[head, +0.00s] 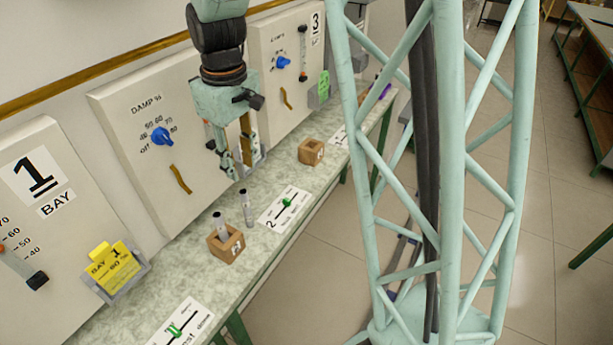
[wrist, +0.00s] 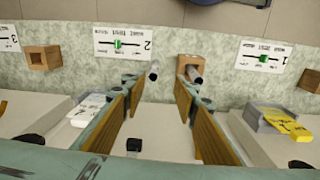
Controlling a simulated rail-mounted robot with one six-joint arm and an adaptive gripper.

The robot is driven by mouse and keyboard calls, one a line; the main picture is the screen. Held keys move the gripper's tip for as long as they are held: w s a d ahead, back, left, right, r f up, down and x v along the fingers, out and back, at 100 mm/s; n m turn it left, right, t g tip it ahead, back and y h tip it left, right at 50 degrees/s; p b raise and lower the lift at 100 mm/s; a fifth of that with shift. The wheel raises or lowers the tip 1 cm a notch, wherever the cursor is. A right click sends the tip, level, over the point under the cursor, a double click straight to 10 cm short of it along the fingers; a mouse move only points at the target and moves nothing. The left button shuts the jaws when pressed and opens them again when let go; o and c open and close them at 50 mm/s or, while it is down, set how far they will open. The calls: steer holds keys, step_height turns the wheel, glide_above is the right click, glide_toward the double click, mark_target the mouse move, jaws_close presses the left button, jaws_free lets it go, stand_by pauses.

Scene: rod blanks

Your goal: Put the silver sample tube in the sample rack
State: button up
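Two slim grey, silver-looking tubes with dark tops are near the middle of the bench. One tube (head: 220,221) stands in a small wooden block with a hole (head: 226,246). The other tube (head: 247,210) stands on the bench just right of that block. In the wrist view the free tube (wrist: 153,72) shows between my fingertips and beyond them. The tube in the block (wrist: 195,74) is by the right finger, with its block (wrist: 187,63) behind. My gripper (head: 236,165) is open and empty, above the bench and touching neither tube. I cannot tell which wooden block is the sample rack.
A second wooden block (head: 311,151) stands farther right; a third (wrist: 311,80) shows in the wrist view. Bay panels with knobs (head: 162,136) line the wall behind the bench. A yellow card holder (head: 117,268) juts out at left. A bay 2 label card (head: 284,209) lies near the front edge.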

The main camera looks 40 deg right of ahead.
steer(key=s+a+r+m+t, duration=0.1)
steer(key=s+r+m+t, duration=0.1)
steer(key=s+r, duration=1.25)
steer(key=s+r+m, duration=0.1)
steer(key=s+r, duration=0.2)
steer(key=s, duration=0.6)
steer(key=s+a+r+m+t, duration=0.1)
steer(key=s+r, duration=0.2)
steer(key=s, duration=0.5)
steer(key=shift+s, duration=0.4)
steer(key=shift+o, duration=0.3)
steer(key=shift+f, duration=0.1)
